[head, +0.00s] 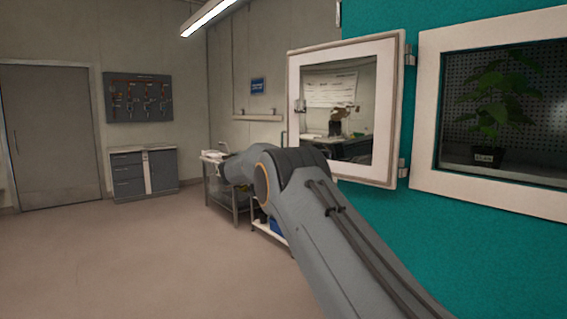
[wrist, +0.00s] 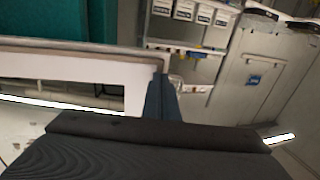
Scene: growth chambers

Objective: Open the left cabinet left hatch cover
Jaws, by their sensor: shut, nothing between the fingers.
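The hatch cover (head: 294,105), a white frame around a dark reflective pane, stands swung out to the left of the teal cabinet (head: 450,240). Its hinges are on its right side. The white-framed opening (head: 428,120) beside it is uncovered. In the wrist view a white-framed panel (wrist: 90,68), which looks like the cover, reaches in from the left. My gripper (wrist: 162,82) is shut and empty at the panel's right end, close to its edge; whether they touch I cannot tell. In the head view my gripper is hidden behind my arm and the cover.
A potted plant (head: 495,100) stands inside the opening. A metal cart (head: 238,205) stands behind my arm. A grey drawer unit (head: 128,172) and a door (head: 52,135) are at the far left. The floor at left is clear. Shelves with boxes (wrist: 185,12) show in the wrist view.

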